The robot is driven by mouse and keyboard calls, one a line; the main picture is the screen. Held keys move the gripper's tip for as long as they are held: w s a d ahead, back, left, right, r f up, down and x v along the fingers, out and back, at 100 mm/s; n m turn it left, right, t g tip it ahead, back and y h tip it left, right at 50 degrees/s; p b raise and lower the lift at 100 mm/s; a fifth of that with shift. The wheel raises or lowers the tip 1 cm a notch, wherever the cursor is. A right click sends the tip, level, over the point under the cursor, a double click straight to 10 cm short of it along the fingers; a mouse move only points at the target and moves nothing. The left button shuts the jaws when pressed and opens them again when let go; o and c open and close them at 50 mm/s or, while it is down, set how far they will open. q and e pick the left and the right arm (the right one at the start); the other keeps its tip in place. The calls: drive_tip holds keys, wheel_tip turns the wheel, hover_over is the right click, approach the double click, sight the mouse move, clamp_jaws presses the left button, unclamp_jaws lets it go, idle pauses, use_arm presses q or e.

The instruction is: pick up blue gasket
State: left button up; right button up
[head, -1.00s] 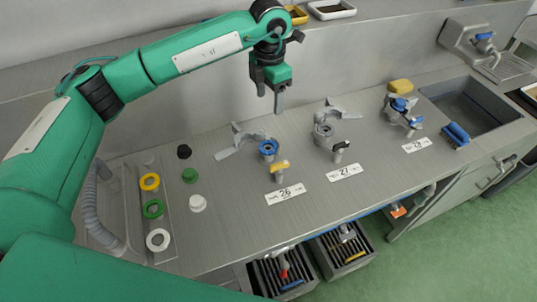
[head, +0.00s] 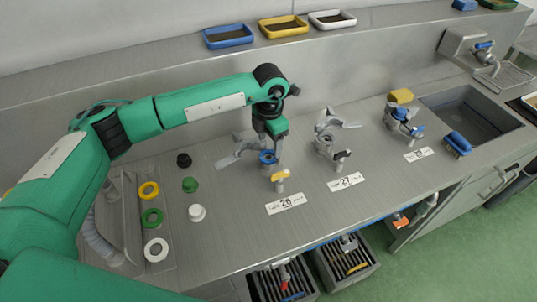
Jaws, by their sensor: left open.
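The blue gasket (head: 268,157) is a ring on top of the grey fitting at station 26 on the steel bench. My left gripper (head: 272,148) points down directly above it, its fingertips at or very near the ring. The fingers are open and partly hide the ring's far side; I cannot tell whether they touch it. My right gripper is not in view.
Station 27's fitting (head: 326,143) is to the right. Yellow, green and white rings lie at left, near black, green and white caps. A sink (head: 468,112) is at the right.

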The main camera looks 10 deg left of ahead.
sight(269, 156)
use_arm(q)
wheel_tip(269, 156, down, 4)
drive_tip(key=shift+a+r+p, duration=0.15)
drive_tip(key=shift+r+p, duration=0.1)
drive_tip(key=shift+p, duration=0.65)
drive_tip(key=shift+f, duration=0.5)
drive_tip(key=c, duration=0.7)
drive_tip(key=shift+c, duration=0.2)
drive_tip(key=shift+r, duration=0.1)
